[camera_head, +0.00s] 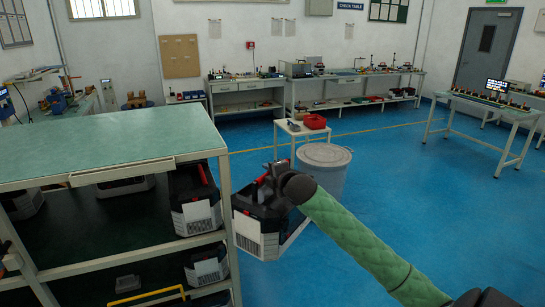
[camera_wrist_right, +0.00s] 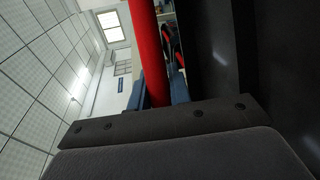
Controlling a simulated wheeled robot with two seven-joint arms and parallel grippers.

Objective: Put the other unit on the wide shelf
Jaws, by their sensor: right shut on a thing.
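A black and white unit (camera_head: 256,240) with a grilled front hangs just right of the rack's front right post. My right gripper (camera_head: 268,184) is at its top, shut on its red handle, and the red handle bar (camera_wrist_right: 147,50) shows close up in the right wrist view. The rack (camera_head: 120,147) has a green top. On the shelf below the top stands a similar unit (camera_head: 195,215) at the right end. Another unit (camera_head: 125,188) is further left, and one (camera_head: 22,204) is at the far left. My left gripper does not show clearly.
A lower shelf holds another unit (camera_head: 207,268) near a yellow bar (camera_head: 147,295). Behind the held unit stand a grey bin (camera_head: 324,170) and a small white table (camera_head: 298,127) with a red tray. The blue floor (camera_head: 420,190) to the right is clear.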

